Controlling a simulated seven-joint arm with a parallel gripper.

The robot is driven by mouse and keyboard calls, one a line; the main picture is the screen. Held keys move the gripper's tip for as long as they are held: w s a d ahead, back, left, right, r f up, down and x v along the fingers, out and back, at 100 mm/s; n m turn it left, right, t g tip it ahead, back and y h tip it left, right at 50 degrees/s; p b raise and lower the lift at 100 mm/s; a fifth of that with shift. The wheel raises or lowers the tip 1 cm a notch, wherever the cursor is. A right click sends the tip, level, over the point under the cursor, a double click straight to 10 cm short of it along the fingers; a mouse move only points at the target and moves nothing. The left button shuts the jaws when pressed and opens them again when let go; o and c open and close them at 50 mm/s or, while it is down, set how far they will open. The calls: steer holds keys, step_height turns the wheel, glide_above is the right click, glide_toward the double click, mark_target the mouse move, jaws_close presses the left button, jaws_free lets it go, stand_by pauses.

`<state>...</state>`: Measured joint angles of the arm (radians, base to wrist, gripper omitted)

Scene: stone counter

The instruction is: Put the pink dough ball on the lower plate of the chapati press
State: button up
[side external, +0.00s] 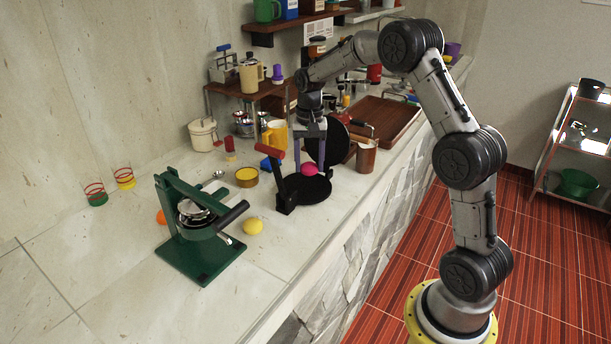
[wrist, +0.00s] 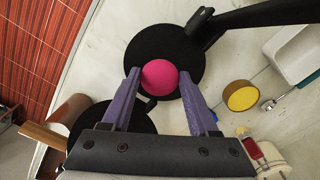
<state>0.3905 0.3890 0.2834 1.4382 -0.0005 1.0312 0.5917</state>
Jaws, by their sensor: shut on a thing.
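The pink dough ball (side external: 310,169) is between the purple fingers of my gripper (side external: 309,166), which is shut on it. In the wrist view the ball (wrist: 160,77) sits between the fingertips (wrist: 160,80), over the black round lower plate (wrist: 152,43), off its centre. In the side view the lower plate (side external: 308,193) lies flat on the counter, and the ball appears near its far edge. I cannot tell whether the ball touches it. The black upper plate (side external: 335,141) stands raised behind, partly hidden by my gripper; the press is open.
A black lever with a red handle (side external: 270,150) rises at the press's left. A brown cup (side external: 366,157) is close on the right.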

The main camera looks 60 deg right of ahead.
mark_target(306, 187)
steer(key=shift+w+d+f, duration=0.2)
steer(key=shift+w+f, duration=0.25)
steer(key=shift+f, duration=0.15)
steer(key=shift+w+d+f, duration=0.15)
steer(key=shift+w+f, duration=0.3)
steer(key=shift+f, duration=1.55)
steer(key=shift+s+f, duration=0.1)
steer(key=o, duration=1.4)
steer(key=shift+c, duration=0.2)
